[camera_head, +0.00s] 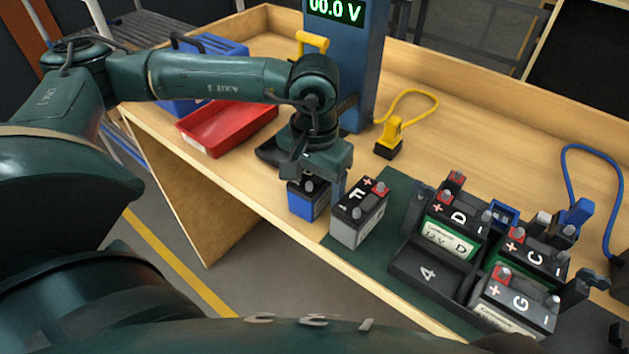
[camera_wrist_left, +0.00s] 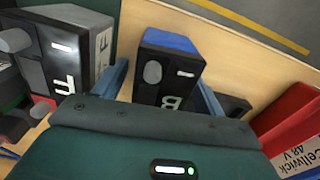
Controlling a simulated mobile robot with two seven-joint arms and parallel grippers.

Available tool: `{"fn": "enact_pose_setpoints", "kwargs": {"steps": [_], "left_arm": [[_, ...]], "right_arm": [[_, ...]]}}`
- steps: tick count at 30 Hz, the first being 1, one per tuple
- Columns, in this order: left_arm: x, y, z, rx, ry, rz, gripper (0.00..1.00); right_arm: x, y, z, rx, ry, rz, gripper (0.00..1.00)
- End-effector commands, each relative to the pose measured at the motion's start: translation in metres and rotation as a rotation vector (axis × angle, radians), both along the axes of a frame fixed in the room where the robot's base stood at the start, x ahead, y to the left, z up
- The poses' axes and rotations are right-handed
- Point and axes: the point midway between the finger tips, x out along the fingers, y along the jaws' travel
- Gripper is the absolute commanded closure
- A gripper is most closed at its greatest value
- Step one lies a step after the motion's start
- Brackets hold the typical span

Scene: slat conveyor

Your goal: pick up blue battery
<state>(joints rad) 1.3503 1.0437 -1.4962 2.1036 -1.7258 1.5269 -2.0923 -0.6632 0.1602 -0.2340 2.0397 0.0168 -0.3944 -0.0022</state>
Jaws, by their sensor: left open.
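The blue battery (camera_head: 308,203) has a black top with a grey post. It stands upright near the front edge of the table, left of the grey battery F (camera_head: 357,222). My left gripper (camera_head: 317,180) is directly over it and partly hides its top. In the left wrist view the blue battery (camera_wrist_left: 172,68), marked B, stands between the two blue fingers of my open left gripper (camera_wrist_left: 162,85). I cannot tell whether either finger touches it. Battery F (camera_wrist_left: 85,45) is close beside one finger. My right gripper is not in view.
A black rack (camera_head: 425,283) holds batteries D (camera_head: 453,232), C (camera_head: 530,258) and G (camera_head: 513,305) at the right, with an empty slot marked 4. A red tray (camera_head: 225,130) and a blue meter (camera_head: 357,75) stand behind. A yellow plug (camera_head: 392,133) lies on the table.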

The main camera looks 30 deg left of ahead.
Motion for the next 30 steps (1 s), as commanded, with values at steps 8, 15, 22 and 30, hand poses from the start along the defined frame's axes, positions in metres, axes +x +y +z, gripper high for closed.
{"fn": "enact_pose_setpoints", "kwargs": {"steps": [8, 15, 22, 30], "left_arm": [[-0.0002, 0.0001, -0.0115, 0.0, 0.0, -0.001, 0.29], [-0.0002, 0.0, -0.0111, 0.0, 0.0, -0.001, 0.43], [-0.0002, 0.0, -0.0109, 0.0, 0.0, -0.001, 0.62], [-0.0001, 0.0, -0.0107, 0.0, 0.0, 0.0, 0.84]], "right_arm": [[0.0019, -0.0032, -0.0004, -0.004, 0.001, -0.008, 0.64], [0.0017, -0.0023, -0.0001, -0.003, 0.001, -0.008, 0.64], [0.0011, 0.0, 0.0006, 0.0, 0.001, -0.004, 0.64], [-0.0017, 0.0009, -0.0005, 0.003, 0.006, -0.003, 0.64]]}}
